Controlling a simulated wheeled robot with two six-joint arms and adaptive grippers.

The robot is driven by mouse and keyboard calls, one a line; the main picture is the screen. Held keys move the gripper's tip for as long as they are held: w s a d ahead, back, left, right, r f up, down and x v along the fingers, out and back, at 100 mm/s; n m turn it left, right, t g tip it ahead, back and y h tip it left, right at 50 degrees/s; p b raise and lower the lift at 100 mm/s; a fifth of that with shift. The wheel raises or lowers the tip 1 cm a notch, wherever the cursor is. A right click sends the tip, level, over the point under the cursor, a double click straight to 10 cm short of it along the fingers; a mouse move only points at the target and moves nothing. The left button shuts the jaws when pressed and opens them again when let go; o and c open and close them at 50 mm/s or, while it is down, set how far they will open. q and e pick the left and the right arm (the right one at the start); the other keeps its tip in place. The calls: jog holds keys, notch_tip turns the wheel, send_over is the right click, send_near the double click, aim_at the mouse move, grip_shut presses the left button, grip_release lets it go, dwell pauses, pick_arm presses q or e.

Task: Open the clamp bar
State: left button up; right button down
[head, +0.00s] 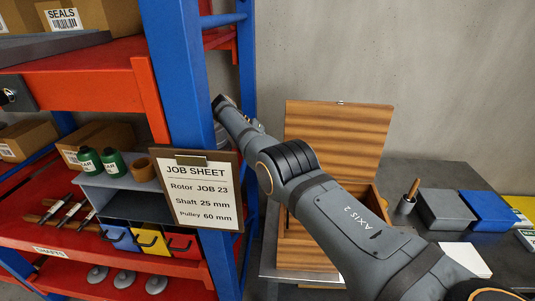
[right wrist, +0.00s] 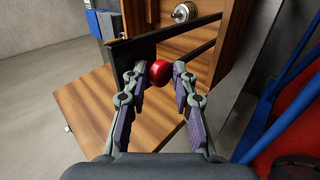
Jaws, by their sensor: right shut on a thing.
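A red round knob (right wrist: 159,71) shows between the fingertips of my right gripper (right wrist: 163,74) in the right wrist view, and the gripper is shut on it. Dark bars (right wrist: 196,53) run by the knob across a wooden box; I cannot tell exactly which one is the clamp bar. In the head view the wooden box (head: 312,259) stands on the grey table with its lid (head: 337,140) raised. My right arm crosses in front of the box and hides much of its inside. The knob does not show there. My left gripper is not in view.
A blue-and-red shelf rack (head: 180,75) stands at the left, with a job sheet (head: 200,192) on its post. A metal part (right wrist: 184,12) shows in the right wrist view.

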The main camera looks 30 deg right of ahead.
jog(key=shift+s+a+f+g, duration=0.1)
jog(key=shift+s+f+g, duration=0.05)
jog(key=shift+f, duration=0.35)
jog(key=shift+s+a+f+g, duration=0.1)
jog(key=shift+s+f+g, duration=0.05)
jog(key=shift+f, duration=0.35)
jog(key=shift+d, duration=0.1)
jog(key=c, duration=1.5)
grip_release()
jog(key=shift+o, duration=1)
jog(key=shift+d, duration=0.2)
jog(key=shift+w, duration=0.1)
